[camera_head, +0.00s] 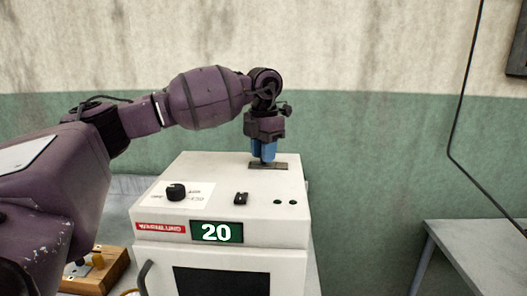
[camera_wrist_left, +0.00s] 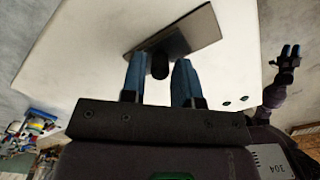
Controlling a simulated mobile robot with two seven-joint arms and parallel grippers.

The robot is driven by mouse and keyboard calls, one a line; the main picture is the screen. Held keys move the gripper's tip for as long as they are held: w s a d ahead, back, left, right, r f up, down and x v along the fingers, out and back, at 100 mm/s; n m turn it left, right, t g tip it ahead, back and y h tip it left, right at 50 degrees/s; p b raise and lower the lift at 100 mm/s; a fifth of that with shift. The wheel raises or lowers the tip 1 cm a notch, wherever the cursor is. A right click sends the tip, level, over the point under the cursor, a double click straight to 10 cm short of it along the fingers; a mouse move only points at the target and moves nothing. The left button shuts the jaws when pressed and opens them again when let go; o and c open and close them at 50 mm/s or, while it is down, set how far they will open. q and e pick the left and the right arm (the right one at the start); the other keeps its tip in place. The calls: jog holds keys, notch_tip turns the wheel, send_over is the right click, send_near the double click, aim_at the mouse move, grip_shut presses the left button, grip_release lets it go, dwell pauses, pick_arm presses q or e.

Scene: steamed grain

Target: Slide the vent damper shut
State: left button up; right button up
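The vent damper is a dark flat plate (camera_head: 280,165) on the rear top of a white box-shaped steamer (camera_head: 215,210). In the left wrist view the plate (camera_wrist_left: 195,35) carries a short black knob (camera_wrist_left: 160,65). My left gripper (camera_head: 263,158) points down over the plate and hides the knob in the head view. Its blue fingers (camera_wrist_left: 160,60) are apart, one on either side of the knob, with gaps visible; it looks not gripped.
The steamer top also has a black dial (camera_head: 176,192), a small black switch (camera_head: 241,198) and two green buttons. Its front display (camera_head: 217,232) reads 20. A wooden block with pegs (camera_head: 98,268) is at lower left. A grey table (camera_head: 480,250) stands at right.

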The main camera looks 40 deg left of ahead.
pick_arm(q)
grip_shut()
pick_arm(e)
jog(key=shift+s, duration=0.15)
